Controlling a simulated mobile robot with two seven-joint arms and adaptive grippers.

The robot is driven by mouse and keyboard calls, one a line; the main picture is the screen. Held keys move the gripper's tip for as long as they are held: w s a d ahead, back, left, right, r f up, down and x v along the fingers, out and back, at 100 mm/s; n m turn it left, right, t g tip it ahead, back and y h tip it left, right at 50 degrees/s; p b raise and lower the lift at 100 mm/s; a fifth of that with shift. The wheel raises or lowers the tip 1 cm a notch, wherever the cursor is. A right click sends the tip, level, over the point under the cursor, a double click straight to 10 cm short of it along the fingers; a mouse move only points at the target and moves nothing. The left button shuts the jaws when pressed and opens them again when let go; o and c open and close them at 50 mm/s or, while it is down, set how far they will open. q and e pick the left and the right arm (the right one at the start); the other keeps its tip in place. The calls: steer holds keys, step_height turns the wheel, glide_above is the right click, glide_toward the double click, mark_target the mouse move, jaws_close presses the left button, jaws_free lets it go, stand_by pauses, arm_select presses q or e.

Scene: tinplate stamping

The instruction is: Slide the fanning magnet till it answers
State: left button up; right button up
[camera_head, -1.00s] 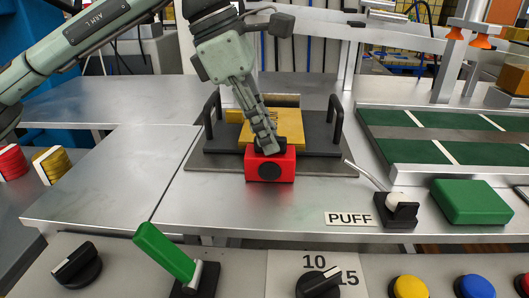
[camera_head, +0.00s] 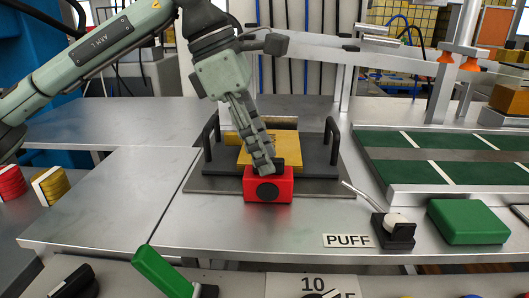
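The red block with a black round face, which looks like the fanning magnet (camera_head: 268,188), stands at the front edge of a dark plate (camera_head: 215,186) in the head view. A stack of yellow sheets (camera_head: 288,151) lies right behind it, between two black upright handles. My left gripper (camera_head: 264,167) points down at the black top of the red block. Its fingers look close together at the block's black knob, but the far finger and the contact are hidden. My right gripper is not in view.
A green block (camera_head: 468,221) and a small lever by the PUFF label (camera_head: 347,241) stand at the right. A green conveyor (camera_head: 376,171) lies behind them. A green-handled lever (camera_head: 162,271) rises at the front.

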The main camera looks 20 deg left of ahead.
arm_select(q)
steer(key=v, duration=1.1)
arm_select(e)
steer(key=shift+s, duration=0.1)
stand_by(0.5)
